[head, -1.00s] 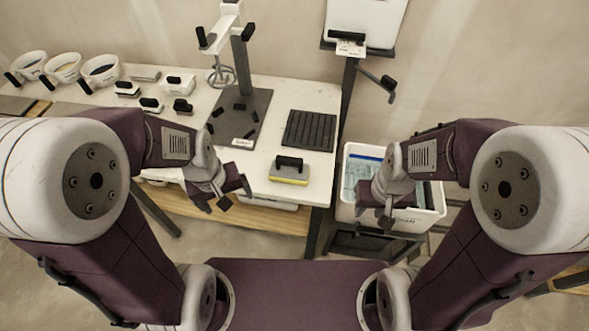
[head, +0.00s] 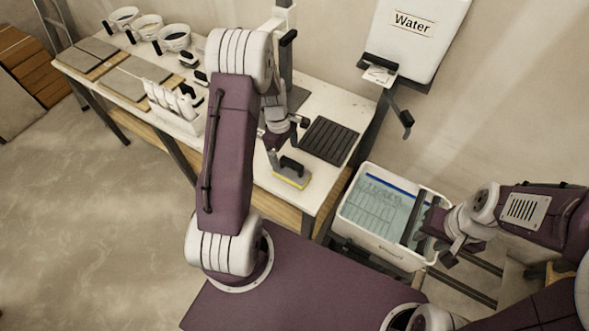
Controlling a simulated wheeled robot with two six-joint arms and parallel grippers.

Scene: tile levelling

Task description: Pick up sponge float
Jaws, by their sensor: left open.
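The sponge float (head: 292,181) has a black handle on top and a pale body with a yellow sponge layer below. It lies on the front right part of the white worktable (head: 327,95). My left gripper (head: 286,142) is open and hangs just behind and above the float, close to its handle. I cannot tell whether a finger touches it. My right gripper (head: 438,235) is at the right side of the water bin, away from the float. Its fingers are dark and partly overlap, so its opening is unclear.
A dark ribbed mat (head: 330,140) lies behind the float. A white bin of water (head: 345,225) stands right of the table. A water tank (head: 415,40) hangs above. Tiles (head: 133,80), several buckets (head: 172,40) and a white rack (head: 175,110) are left of my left arm.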

